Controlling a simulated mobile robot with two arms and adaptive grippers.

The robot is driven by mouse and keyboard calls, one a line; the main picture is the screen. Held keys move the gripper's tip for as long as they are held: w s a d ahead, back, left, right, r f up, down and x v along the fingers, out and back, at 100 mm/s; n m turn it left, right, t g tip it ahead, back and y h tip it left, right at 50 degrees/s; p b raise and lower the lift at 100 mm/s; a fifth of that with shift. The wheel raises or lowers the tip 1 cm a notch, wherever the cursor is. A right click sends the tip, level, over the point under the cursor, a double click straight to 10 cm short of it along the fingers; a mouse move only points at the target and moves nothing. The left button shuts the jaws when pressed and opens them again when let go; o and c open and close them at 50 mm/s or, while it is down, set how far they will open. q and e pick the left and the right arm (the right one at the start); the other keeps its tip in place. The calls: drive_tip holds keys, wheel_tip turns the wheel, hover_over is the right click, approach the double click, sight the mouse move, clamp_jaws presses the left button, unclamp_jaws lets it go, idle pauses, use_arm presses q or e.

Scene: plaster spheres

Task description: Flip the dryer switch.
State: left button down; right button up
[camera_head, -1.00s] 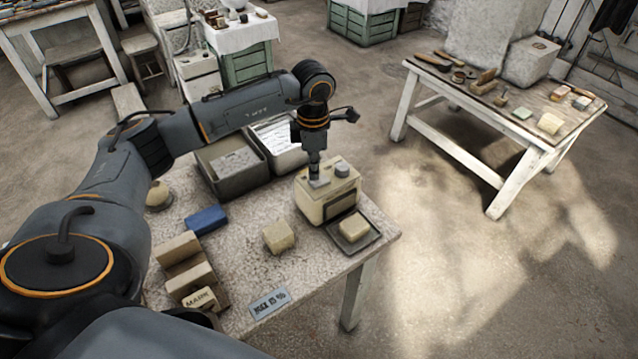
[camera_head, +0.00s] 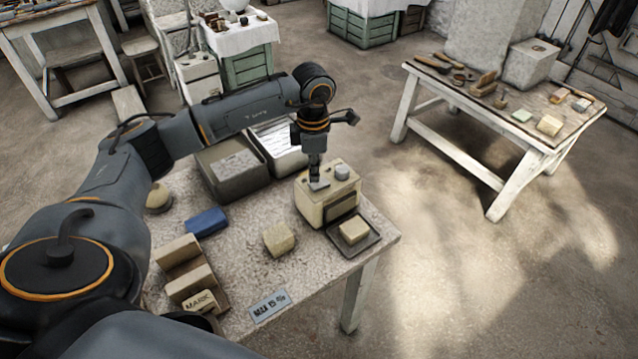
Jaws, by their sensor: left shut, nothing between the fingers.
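The dryer, a cream box (camera_head: 328,196) with a dark front opening, stands near the right end of the speckled table. A grey plate with the switch (camera_head: 319,185) and a round grey knob (camera_head: 342,172) are on its top. My left gripper (camera_head: 315,181) points straight down at the switch plate, shut and empty. Its tips are at or just above the plate; whether they touch, and which way the switch lies, I cannot tell. My right gripper is out of view.
A dark tray with a cream block (camera_head: 354,230) sits in front of the dryer. Another cream block (camera_head: 279,238), a blue block (camera_head: 206,222) and a label plate (camera_head: 269,305) lie on the table. Grey bins (camera_head: 232,170) stand behind. A second table (camera_head: 470,155) is apart at right.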

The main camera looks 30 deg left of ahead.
sight(314, 185)
use_arm(q)
drive_tip(key=shift+f+b, duration=0.9)
drive_tip(key=shift+f, duration=0.25)
idle(0.6)
drive_tip(key=shift+s, duration=0.15)
drive_tip(key=shift+w+r+p, duration=0.2)
drive_tip(key=shift+r+p, duration=0.4)
drive_tip(key=shift+r, duration=0.25)
drive_tip(key=shift+r+p, duration=1.55)
drive_tip(key=shift+r, duration=1.15)
drive_tip(key=shift+s, duration=0.1)
